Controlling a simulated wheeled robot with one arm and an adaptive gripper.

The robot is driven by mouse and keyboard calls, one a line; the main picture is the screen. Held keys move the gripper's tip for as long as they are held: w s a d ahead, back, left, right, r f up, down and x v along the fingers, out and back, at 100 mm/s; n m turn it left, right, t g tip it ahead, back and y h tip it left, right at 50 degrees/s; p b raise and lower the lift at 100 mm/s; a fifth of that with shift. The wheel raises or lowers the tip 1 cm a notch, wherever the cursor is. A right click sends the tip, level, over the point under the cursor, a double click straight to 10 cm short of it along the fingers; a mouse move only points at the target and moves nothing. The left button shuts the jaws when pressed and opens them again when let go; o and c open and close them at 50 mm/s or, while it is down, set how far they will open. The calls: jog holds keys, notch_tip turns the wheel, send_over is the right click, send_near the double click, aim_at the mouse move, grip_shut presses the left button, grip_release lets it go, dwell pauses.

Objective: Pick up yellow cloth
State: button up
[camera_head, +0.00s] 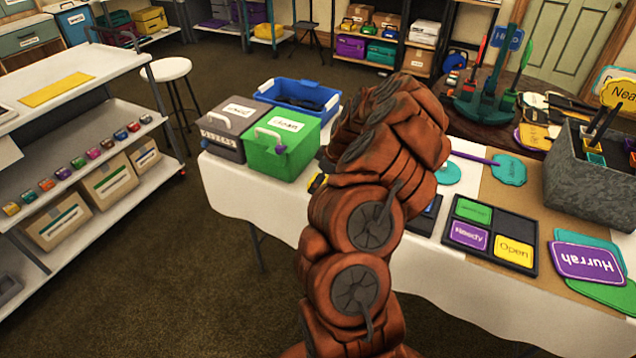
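A flat yellow cloth (56,89) lies on the white top of the shelf cart (100,74) at the upper left. It is a thin, roughly rectangular piece, and nothing covers it. My reddish-brown arm rises through the middle of the view, in front of the white-covered table. My gripper does not show; the arm's upper links may hide it. The visible part of my arm is well to the right of the cloth, with the floor and part of the table between them.
The table (235,190) holds a green box (283,145), a grey box (232,135), a blue crate (300,97) and a dark tray of signs (490,240). A white stool (166,70) stands behind the cart. Brown carpet (190,260) is clear between cart and table.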

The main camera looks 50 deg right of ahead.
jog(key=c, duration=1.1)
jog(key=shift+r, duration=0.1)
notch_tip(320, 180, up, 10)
jog(key=b, duration=0.2)
